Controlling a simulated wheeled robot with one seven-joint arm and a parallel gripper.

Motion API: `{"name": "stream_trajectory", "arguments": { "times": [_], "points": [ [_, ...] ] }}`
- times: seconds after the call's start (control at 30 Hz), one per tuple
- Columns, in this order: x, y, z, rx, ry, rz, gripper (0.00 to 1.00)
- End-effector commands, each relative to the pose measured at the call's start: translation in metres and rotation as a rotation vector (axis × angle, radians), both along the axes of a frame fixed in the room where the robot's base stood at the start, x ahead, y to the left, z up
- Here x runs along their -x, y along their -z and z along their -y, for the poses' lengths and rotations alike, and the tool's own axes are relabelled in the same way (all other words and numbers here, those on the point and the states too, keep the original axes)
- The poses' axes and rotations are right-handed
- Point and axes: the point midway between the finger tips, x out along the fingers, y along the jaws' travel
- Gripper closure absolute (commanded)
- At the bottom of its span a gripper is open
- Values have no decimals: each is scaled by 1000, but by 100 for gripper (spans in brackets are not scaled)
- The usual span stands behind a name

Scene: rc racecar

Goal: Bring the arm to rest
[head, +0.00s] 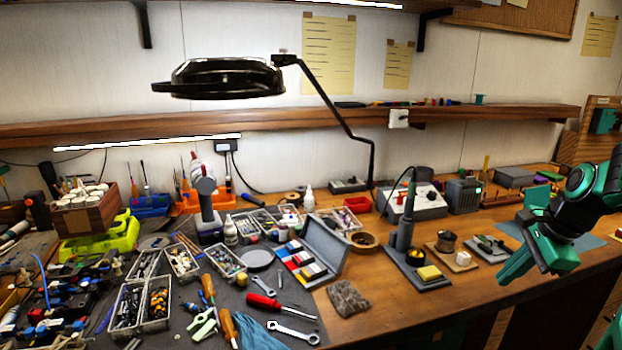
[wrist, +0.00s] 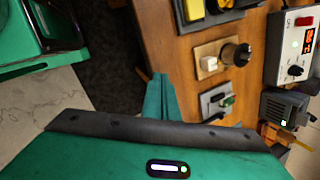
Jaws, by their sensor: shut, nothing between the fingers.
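My gripper (head: 508,272) is at the right of the head view, on my green and black arm. It is in front of the right part of the wooden workbench (head: 400,313), pointing down and to the left. In the wrist view the two green fingers (wrist: 160,85) are together with nothing between them. They show over the bench's front edge, with dark floor to the left.
A soldering iron stand (head: 408,255), a soldering station (head: 416,203) and small holders stand on the bench left of my gripper. A magnifier lamp (head: 228,80) overhangs the cluttered left side. The bench's front right is bare.

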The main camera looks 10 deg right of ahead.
Motion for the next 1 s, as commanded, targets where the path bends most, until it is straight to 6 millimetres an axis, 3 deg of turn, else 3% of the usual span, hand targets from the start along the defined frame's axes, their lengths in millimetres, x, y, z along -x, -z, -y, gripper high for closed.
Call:
{"name": "stream_trajectory", "arguments": {
  "times": [0.03,0.2,0.53,0.67,0.87,0.9,0.93,1.0],
  "points": [
    [9,0,-15,42,-106,-25,100],
    [48,6,-52,160,-467,-115,100],
    [128,15,-99,273,-1107,-240,100],
    [147,18,-106,281,-1247,-259,100],
    [155,19,-108,283,-1312,-267,57],
    [155,19,-108,283,-1312,-268,55],
    [155,19,-108,283,-1311,-268,55],
    [155,19,-108,283,-1311,-267,69]
  ]
}}
